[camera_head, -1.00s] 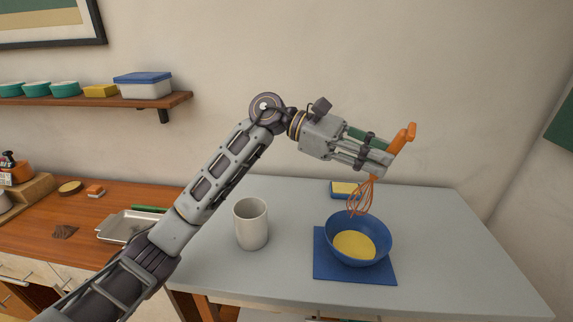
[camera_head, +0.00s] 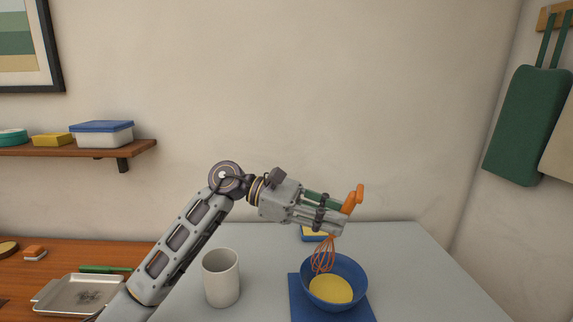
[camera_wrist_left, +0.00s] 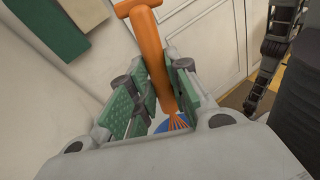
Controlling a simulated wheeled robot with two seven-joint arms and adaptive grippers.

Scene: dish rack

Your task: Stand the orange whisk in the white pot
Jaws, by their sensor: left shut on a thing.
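My left gripper (camera_head: 330,217) is shut on the handle of the orange whisk (camera_head: 349,204). I cannot tell whether the wires touch the bowl. In the left wrist view the whisk (camera_wrist_left: 152,50) runs between the green finger pads of the gripper (camera_wrist_left: 160,95). The white pot (camera_head: 221,277), a plain upright cup shape, stands on the grey table to the left of the bowl. My right gripper does not show.
The bowl has yellow contents and stands on a blue mat (camera_head: 298,300). A blue and yellow item (camera_head: 313,234) lies behind it. A metal tray (camera_head: 82,295) is on the wooden counter at left. The grey table (camera_head: 425,270) is clear on the right.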

